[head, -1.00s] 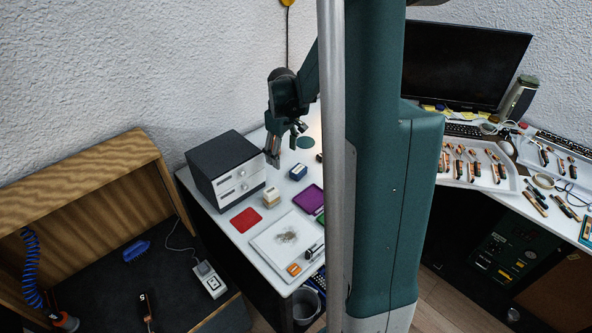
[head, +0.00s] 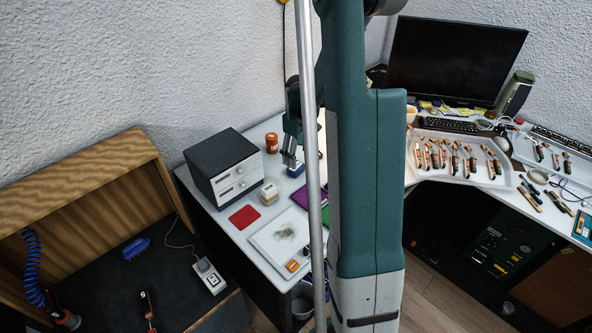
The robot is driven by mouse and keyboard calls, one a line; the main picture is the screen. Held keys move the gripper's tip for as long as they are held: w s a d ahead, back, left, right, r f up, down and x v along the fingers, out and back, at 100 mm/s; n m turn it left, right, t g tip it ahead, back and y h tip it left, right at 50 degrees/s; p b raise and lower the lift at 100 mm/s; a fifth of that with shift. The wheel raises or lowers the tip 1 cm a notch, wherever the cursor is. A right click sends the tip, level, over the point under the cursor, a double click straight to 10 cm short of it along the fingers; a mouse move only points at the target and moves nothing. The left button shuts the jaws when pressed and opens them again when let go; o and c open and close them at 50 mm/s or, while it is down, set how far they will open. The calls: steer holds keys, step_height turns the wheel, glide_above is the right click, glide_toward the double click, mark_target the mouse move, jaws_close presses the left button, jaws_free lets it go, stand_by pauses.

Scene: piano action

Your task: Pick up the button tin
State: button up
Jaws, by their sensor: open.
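A small orange-red round tin (head: 272,143) stands upright at the back of the white table, right of the dark drawer unit; it looks most like the button tin, but no label is readable. My gripper (head: 290,161) hangs over the table to the right of this tin and nearer the camera, pointing down. It is open, with nothing seen between its fingers. A small blue box (head: 297,172) shows just below the fingertips; I cannot tell the height gap. My arm and a grey pole hide part of the table to the right.
The drawer unit (head: 224,167) stands left of the tin. A cream block (head: 269,194), a red mat (head: 244,216), a purple tray (head: 304,197) and a white tray (head: 268,247) lie nearer the front. Bare tabletop lies around the tin.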

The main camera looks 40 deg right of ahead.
mark_target(298, 167)
steer(key=shift+f, duration=0.1)
steer(key=shift+f, duration=1.2)
steer(key=shift+f+b, duration=0.1)
steer(key=shift+b, duration=0.2)
steer(key=shift+w+d+f+b, duration=0.1)
steer(key=shift+f+b, duration=0.25)
steer(key=shift+f, duration=0.9)
steer(key=shift+d+f+b, duration=0.1)
steer(key=shift+f+b, duration=0.25)
steer(key=shift+f, duration=0.9)
steer(key=shift+c, duration=0.7)
steer(key=c, duration=0.9)
